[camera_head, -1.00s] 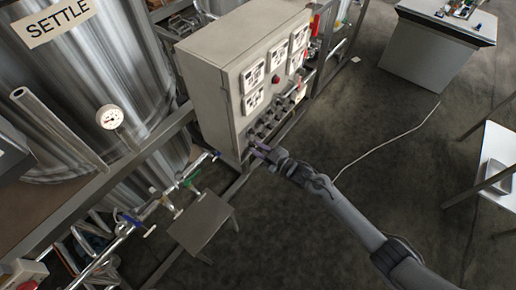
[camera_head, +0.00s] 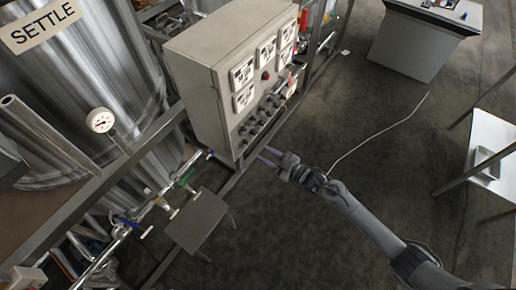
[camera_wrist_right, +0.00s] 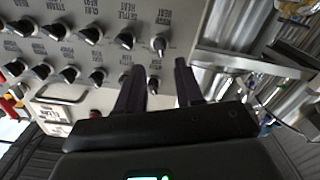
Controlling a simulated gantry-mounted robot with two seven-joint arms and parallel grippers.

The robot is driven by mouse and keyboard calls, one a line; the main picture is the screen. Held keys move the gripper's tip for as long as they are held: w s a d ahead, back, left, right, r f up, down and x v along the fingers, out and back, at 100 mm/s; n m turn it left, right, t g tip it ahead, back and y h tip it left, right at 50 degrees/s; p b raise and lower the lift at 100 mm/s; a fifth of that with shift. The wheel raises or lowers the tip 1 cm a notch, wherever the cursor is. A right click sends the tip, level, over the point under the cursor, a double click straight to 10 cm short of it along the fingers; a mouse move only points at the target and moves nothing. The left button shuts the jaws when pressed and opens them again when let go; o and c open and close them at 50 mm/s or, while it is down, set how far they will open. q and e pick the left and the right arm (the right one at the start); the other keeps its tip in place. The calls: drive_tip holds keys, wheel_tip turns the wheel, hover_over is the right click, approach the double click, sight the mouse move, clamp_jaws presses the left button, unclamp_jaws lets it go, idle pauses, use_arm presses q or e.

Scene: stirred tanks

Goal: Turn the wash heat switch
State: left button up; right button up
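The wash heat switch (camera_wrist_right: 160,43) is a dark rotary knob with a light pointer, at the right end of the upper knob row in the right wrist view. Its label above is tilted and partly blurred. In the head view the knobs are small dark shapes on the grey control cabinet (camera_head: 188,75), too small to tell apart. My right gripper (camera_head: 265,156) is in front of the cabinet's lower front corner, apart from it. In the right wrist view its two dark fingers (camera_wrist_right: 160,82) are spread with nothing held between them. My left gripper is out of view.
Another knob (camera_wrist_right: 153,85) of the lower row appears between the fingers in the wrist view. Several meters and a red button (camera_head: 265,75) are on the cabinet front. A steel tank (camera_head: 75,75) with pipes stands left. A small grey stand (camera_head: 195,222) is below.

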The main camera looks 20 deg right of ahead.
drive_tip(key=v, duration=0.3)
drive_tip(key=shift+s+d, duration=0.1)
drive_tip(key=shift+s, duration=0.05)
drive_tip(key=shift+f, duration=0.1)
drive_tip(key=s+a+f+m+h, duration=0.2)
drive_tip(key=s+a+m+h, duration=0.15)
drive_tip(key=s+a, duration=0.65)
drive_tip(key=s+d+r+m+g+h+p, duration=0.1)
drive_tip(key=s+d+r+m+g+h, duration=0.2)
drive_tip(key=s+g, duration=0.4)
drive_tip(key=s+d+r+m+g+h+p, duration=0.1)
drive_tip(key=s+d+r+m+g+h, duration=0.3)
drive_tip(key=s, duration=0.6)
wheel_tip(320, 180, up, 26)
drive_tip(key=n+y+p, duration=0.1)
drive_tip(key=n+p, duration=0.1)
drive_tip(key=p, duration=2.3)
drive_tip(key=shift+w+d+g, duration=0.15)
drive_tip(key=shift+d+g, duration=0.1)
drive_tip(key=shift+g, duration=0.05)
